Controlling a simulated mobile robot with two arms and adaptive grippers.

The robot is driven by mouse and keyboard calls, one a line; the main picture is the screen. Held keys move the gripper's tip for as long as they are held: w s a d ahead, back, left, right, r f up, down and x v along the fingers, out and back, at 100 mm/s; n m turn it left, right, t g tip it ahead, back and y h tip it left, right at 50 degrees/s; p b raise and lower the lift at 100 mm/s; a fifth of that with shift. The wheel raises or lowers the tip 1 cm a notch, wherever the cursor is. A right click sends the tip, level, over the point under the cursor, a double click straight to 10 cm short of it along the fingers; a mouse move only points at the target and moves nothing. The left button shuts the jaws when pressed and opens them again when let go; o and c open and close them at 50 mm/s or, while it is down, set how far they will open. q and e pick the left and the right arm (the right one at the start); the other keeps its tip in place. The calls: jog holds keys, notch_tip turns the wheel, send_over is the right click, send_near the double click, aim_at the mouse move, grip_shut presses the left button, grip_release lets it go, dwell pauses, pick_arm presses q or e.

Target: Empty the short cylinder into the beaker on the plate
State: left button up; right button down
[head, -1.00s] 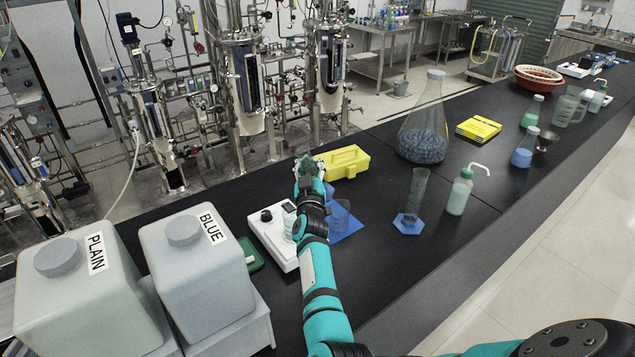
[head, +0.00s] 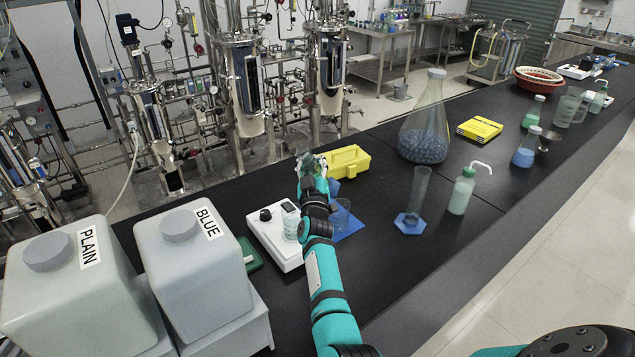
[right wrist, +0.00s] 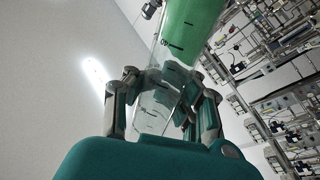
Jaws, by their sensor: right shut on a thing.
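My right gripper (head: 313,165) is over the bench's back edge, beyond the plate. In the right wrist view its fingers are shut on a clear cylinder (right wrist: 155,112), the short one, with green liquid (right wrist: 192,28) at the picture's top. The cylinder runs slanted in that view; its mouth and true tilt are unclear. The white plate (head: 262,229) lies nearer me, left of my forearm. A clear beaker (head: 290,229) stands on it, partly behind my arm. My left gripper is out of view.
A tall cylinder (head: 418,188), wash bottle (head: 461,193), large flask (head: 424,125) and yellow case (head: 347,160) stand nearby. Two big containers (head: 70,285) (head: 195,258) fill the left front.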

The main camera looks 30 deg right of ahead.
jog(key=shift+d+f+t+b, duration=0.15)
jog(key=shift+f+t+b, duration=0.05)
jog(key=shift+t+b, duration=0.15)
jog(key=shift+n, duration=0.3)
jog(key=shift+r, duration=0.1)
jog(key=shift+d+f+n+b, duration=0.15)
jog(key=shift+f+n+b, duration=0.2)
jog(key=shift+b, duration=0.35)
jog(key=shift+r+n+t, duration=0.1)
jog(key=shift+n+t, duration=0.15)
jog(key=shift+b, duration=0.3)
